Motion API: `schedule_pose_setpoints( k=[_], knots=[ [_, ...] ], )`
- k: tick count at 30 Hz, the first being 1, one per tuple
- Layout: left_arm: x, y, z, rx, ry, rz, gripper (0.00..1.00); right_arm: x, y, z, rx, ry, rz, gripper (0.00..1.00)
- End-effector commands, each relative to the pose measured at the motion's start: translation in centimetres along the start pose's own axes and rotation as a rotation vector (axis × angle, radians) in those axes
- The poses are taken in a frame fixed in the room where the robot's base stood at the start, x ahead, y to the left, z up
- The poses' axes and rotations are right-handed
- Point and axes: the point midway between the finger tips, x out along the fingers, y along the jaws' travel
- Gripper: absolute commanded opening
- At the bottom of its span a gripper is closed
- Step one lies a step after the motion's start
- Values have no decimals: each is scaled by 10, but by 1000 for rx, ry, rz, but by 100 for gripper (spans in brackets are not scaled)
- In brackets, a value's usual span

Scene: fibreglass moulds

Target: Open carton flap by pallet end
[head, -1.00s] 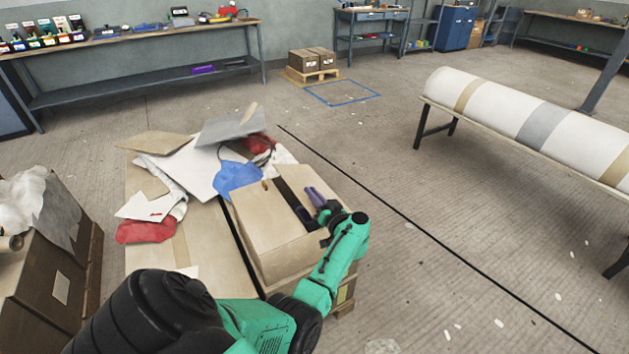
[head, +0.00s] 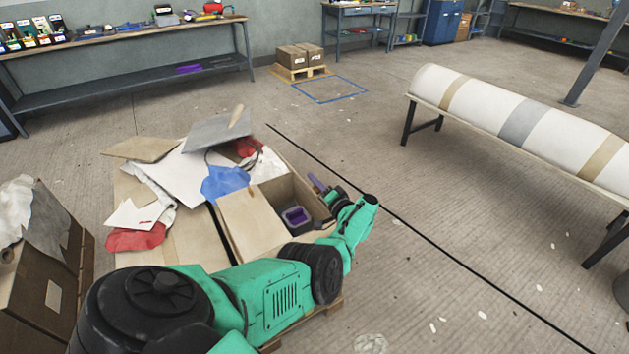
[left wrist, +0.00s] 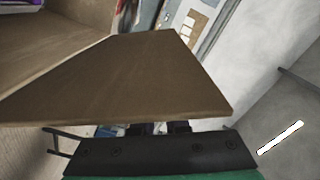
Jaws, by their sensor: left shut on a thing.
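The cardboard carton (head: 252,222) stands on the right of the pallet's load, and its top is partly open. A dark tub with a purple inside (head: 296,217) shows in it. My left gripper (head: 320,188), with purple fingers, is at the carton's far right side. It is shut on the carton's right flap, swung outward. In the left wrist view the flap (left wrist: 125,80) is a broad brown panel across the gripper, hiding the fingertips. In the head view my arm and hand hide most of the flap. My right gripper is not in view.
Loose sheets, a blue cloth (head: 224,182) and a red cloth (head: 137,238) lie on the load left of the carton. A brown box (head: 45,235) stands at far left. A long wrapped roll (head: 520,120) lies on a stand at right.

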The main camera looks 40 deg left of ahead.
Motion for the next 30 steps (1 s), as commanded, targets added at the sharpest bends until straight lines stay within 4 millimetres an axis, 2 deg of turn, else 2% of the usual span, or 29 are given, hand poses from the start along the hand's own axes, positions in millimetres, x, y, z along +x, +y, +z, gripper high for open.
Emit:
schedule_pose_setpoints(
  k=[14,15,16,17,26,30],
  knots=[
    [0,0,1,15,-1,1,0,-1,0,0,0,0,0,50],
    [0,0,1,15,-2,1,28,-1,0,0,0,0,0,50],
    [0,0,1,15,-1,1,39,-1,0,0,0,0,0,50],
    [0,0,1,15,-1,1,42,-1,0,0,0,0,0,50],
    [-1,0,0,14,-1,1,42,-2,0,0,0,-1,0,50],
    [-18,-3,-2,15,0,3,42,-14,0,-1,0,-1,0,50]
  ],
)
